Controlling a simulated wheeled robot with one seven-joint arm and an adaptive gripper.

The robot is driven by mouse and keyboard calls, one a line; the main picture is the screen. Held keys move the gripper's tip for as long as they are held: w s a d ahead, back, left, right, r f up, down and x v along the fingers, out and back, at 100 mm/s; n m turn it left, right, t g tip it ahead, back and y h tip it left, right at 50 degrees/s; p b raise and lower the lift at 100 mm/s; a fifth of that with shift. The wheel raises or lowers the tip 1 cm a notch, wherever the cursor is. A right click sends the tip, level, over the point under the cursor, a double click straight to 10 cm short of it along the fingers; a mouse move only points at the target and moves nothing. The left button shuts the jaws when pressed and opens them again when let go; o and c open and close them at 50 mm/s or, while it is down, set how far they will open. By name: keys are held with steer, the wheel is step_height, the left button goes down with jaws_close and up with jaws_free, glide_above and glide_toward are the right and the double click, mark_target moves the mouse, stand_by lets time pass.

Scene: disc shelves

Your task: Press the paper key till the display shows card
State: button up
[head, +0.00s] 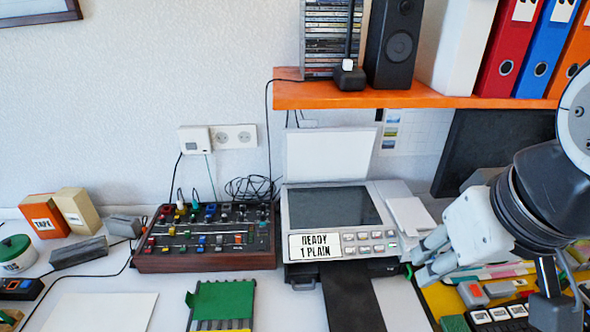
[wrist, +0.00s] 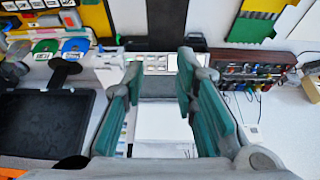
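The printer (head: 330,207) stands on the desk in the head view, its white lid (head: 331,154) raised against the wall. Its display (head: 315,246) reads "READY 1 PLAIN". Right of the display are several small grey keys (head: 363,236) in two rows; one at the right end looks green. Their labels are too small to read. My gripper (head: 424,258) is just right of the printer's front panel, apart from the keys. In the wrist view my gripper (wrist: 163,98) is open and empty, its two teal-padded fingers spread. The keys (wrist: 156,62) show beyond them; the display is not readable there.
A mixer (head: 207,238) stands left of the printer. An orange shelf (head: 400,96) with a speaker (head: 395,45) and binders hangs above. A black strip (head: 350,300) lies in front of the printer. A yellow mat (head: 447,303) with small items lies at right, below my arm.

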jaws_close()
stand_by(1.1)
